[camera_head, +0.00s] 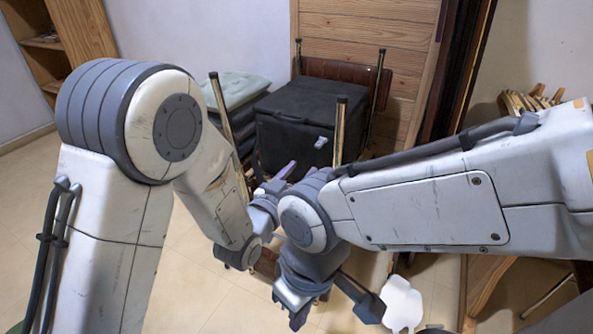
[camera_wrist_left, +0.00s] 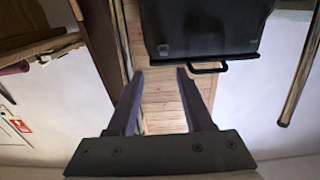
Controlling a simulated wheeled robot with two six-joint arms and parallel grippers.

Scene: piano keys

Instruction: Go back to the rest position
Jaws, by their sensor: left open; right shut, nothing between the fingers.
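My left gripper (camera_head: 284,171) is small and partly hidden in the head view, in front of the black box. In the left wrist view the left gripper (camera_wrist_left: 160,76) shows two dark fingers spread apart with nothing between them. My right gripper (camera_head: 298,313) points downward at the bottom middle of the head view, below the bent right arm. It is shut and holds nothing visible. The two forearms come close together or overlap in the middle of the head view; I cannot tell whether they touch. No piano keys show.
A black box (camera_head: 300,120) stands at the back beside stacked greenish cushions (camera_head: 238,90). It also shows in the left wrist view (camera_wrist_left: 200,25). A wooden panel (camera_head: 398,75) is behind. A wooden shelf (camera_head: 85,25) is far left. Tiled floor (camera_head: 25,215) is bare at left.

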